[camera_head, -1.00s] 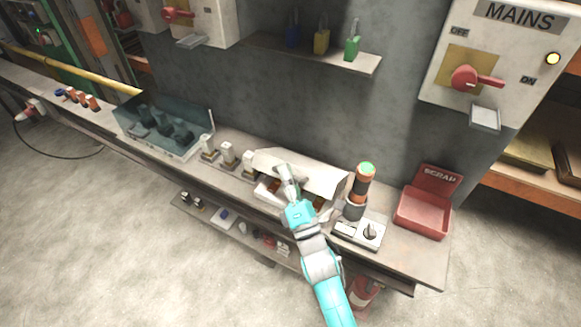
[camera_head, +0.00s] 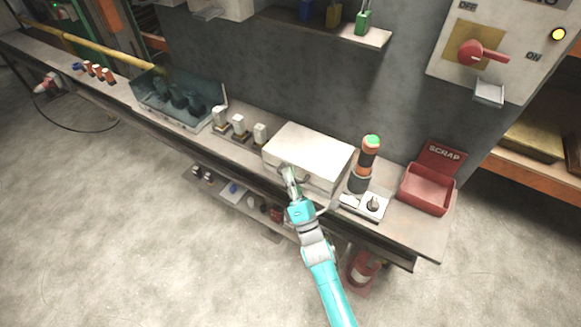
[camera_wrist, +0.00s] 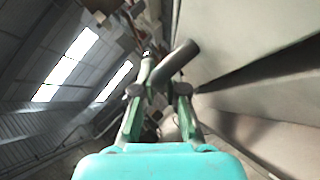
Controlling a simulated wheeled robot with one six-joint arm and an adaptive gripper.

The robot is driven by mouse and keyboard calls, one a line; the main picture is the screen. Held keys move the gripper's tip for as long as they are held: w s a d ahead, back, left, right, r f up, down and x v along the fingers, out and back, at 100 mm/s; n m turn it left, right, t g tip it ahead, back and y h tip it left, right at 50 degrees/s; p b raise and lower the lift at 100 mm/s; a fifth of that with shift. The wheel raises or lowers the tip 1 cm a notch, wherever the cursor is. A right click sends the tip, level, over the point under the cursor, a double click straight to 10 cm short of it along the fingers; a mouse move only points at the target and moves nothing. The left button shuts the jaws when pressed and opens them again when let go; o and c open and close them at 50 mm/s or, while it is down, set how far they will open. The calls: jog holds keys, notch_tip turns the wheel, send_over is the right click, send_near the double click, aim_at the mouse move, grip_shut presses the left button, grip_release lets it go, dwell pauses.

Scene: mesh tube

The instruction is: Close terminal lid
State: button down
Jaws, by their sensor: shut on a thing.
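The terminal box's white lid (camera_head: 312,149) lies flat over the box on the bench, covering its inside. I cannot tell whether a thin gap is left at its front edge. My gripper (camera_head: 289,172) is at the front of the lid, shut on the lid's handle. In the wrist view the fingers of my gripper (camera_wrist: 160,88) close around the grey, round handle bar (camera_wrist: 177,62). Part of the handle is hidden by the fingers.
An orange and black signal light (camera_head: 368,158) stands right of the box, beside a small switch panel (camera_head: 375,205). A red scrap bin (camera_head: 430,190) is farther right. Several white-capped parts (camera_head: 239,124) and a dark, clear-sided tray (camera_head: 178,103) are to the left.

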jog(key=shift+f, duration=0.9)
jog(key=shift+f, duration=0.15)
jog(key=c, duration=1.5)
grip_release()
jog(key=shift+s, duration=0.1)
jog(key=v, duration=1.2)
